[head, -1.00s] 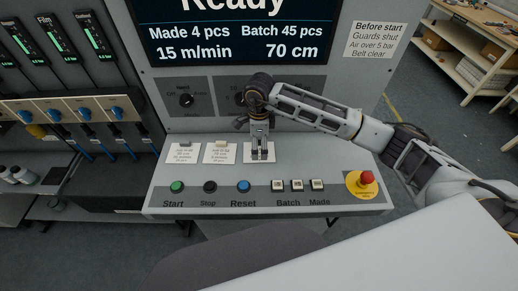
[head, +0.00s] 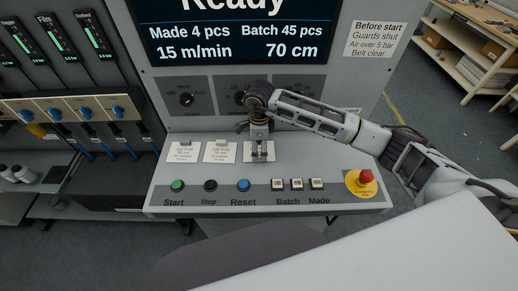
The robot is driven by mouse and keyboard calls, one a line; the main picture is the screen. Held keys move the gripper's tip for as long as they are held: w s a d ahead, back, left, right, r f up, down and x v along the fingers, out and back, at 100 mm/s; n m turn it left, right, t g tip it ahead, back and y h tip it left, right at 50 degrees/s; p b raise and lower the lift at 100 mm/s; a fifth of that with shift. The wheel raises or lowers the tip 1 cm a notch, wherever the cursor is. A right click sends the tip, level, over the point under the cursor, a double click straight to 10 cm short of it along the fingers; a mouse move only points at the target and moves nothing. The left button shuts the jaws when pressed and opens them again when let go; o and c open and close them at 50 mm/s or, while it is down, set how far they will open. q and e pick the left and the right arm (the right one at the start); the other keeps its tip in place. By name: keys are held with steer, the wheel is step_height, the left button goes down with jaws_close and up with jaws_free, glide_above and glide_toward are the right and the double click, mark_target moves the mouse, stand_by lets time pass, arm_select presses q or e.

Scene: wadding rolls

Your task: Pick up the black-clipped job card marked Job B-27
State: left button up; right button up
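Three small white job cards lie in a row on the sloping console desk: a left card (head: 184,154), a middle card (head: 217,154) and a right card (head: 247,157). The left and middle cards have small clips at their top edges. Their print is too small to read surely. My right gripper (head: 259,156) points down over the right card, its fingertips at or just above the card's face. It hides that card's top edge, clip and most of its print. I cannot tell whether the fingers hold anything. My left gripper is not in view.
The desk's front row has a green Start button (head: 177,186), a Stop button (head: 210,186), a blue Reset button (head: 243,185), Batch and Made switches and a red emergency stop (head: 366,177). Rotary knobs (head: 186,98) sit on the panel behind. The desk right of the cards is clear.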

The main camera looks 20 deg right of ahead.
mark_target(259, 151)
jaws_close()
stand_by(0.3)
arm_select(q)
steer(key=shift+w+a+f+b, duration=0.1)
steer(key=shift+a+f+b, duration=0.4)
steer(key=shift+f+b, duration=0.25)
arm_select(e)
step_height(259, 151, up, 10)
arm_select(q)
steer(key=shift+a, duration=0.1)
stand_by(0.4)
